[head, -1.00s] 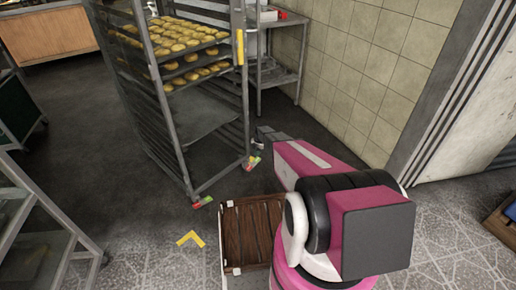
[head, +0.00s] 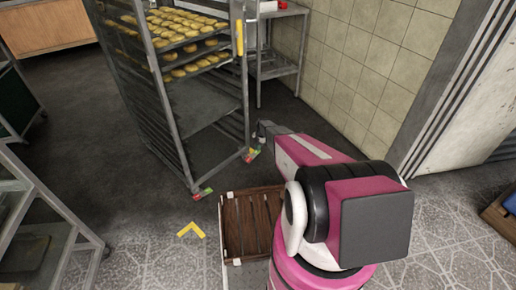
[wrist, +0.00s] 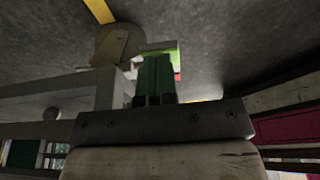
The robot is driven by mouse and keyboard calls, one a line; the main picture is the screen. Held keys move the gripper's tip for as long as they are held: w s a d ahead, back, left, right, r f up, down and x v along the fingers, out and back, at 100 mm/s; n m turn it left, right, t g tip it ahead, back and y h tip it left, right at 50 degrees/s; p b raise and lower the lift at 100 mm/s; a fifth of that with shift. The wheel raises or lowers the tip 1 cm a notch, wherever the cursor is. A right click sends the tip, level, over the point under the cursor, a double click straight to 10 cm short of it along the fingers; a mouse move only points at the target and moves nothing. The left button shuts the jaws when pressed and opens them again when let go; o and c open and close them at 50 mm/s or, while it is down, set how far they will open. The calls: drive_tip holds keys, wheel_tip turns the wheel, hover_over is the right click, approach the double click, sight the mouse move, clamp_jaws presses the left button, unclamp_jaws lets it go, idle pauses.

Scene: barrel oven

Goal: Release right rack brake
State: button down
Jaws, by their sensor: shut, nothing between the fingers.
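The tall grey metal rack (head: 174,130) stands on casters. Its right brake (head: 252,155), a small red and green pedal, is at the right front foot near the floor. The left brake (head: 203,194), coloured alike, is at the left front foot. My gripper (head: 262,137) is low beside the right brake, small and partly hidden in the head view. In the wrist view its dark green fingers (wrist: 155,78) are together and empty. Just beyond them show a green and red brake pedal and a caster wheel (wrist: 118,45), the pedal partly hidden by the fingers. I cannot tell whether they touch.
Trays of pastries (head: 185,45) fill the upper rack. A metal side table (head: 275,45) and a tiled wall (head: 345,70) stand behind on the right. Another metal rack (head: 40,215) is at the left. Dark floor is clear left of the rack.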

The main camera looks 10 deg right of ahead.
drive_tip(key=shift+w+d+f+g+y, duration=0.1)
drive_tip(key=shift+w+f+g+y, duration=0.05)
drive_tip(key=shift+g+y, duration=0.15)
drive_tip(key=shift+w+d+f+g+y, duration=0.2)
drive_tip(key=shift+d+f+y, duration=0.1)
drive_tip(key=shift+f, duration=0.25)
drive_tip(key=shift+w+d+f+g+y, duration=0.1)
drive_tip(key=shift+d+f+g+y, duration=0.15)
drive_tip(key=shift+f, duration=0.3)
drive_tip(key=shift+f, duration=0.1)
drive_tip(key=shift+a, duration=0.1)
